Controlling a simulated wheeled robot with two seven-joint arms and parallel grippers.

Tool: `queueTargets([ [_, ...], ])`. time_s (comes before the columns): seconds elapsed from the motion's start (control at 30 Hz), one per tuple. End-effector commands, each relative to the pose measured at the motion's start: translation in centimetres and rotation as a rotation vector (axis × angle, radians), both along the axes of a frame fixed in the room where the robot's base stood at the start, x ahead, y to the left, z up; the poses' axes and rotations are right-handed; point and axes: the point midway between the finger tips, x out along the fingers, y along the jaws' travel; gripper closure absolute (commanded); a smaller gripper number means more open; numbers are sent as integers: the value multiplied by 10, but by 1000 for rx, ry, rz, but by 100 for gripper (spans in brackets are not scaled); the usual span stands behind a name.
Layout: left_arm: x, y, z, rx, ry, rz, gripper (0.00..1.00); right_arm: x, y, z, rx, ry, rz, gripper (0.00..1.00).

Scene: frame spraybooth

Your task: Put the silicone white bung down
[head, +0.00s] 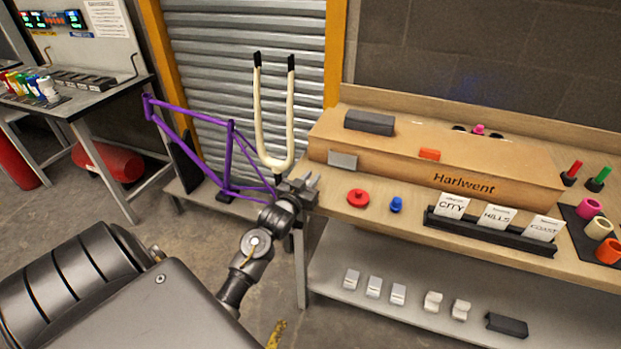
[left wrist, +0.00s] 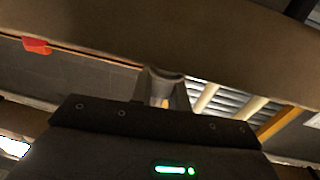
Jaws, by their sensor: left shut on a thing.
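My left gripper (head: 305,185) is at the left end of the wooden bench, in front of the cardboard box's left end. It is shut on a small, pale grey-white round thing, the white bung (left wrist: 163,73), which shows between the fingers in the left wrist view. In the head view I cannot make the bung out at the fingertips. A red round bung (head: 358,198) and a smaller blue bung (head: 396,205) sit on the bench top to the right of the gripper, apart from it. My right gripper is not in view.
A long cardboard box (head: 500,184) marked "Harlwent" stands behind the bungs. A black holder with several cards (head: 497,217) lies on the bench front at right. A purple frame (head: 228,160) and a cream fork (head: 262,125) stand left of the bench. Bare bench top (head: 330,185) shows near the gripper.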

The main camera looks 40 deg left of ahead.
Motion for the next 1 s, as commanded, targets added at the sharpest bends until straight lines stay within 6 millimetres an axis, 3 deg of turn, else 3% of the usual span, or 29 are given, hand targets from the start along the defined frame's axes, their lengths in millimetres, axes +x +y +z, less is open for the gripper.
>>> queueTargets([
  [0.3, 0, 0, -3, 0, -1, 0, 100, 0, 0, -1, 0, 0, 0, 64],
  [0.33, 0, 0, -3, 0, -1, 0, 82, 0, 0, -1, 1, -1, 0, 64],
  [0.5, 0, 0, -2, 0, -1, 0, 61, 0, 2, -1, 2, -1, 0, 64],
  [0.83, -1, 0, 0, 0, 0, 0, 61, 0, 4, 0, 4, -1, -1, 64],
  [1.0, -25, -6, -2, 0, 1, 0, 61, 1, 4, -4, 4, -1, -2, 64],
])
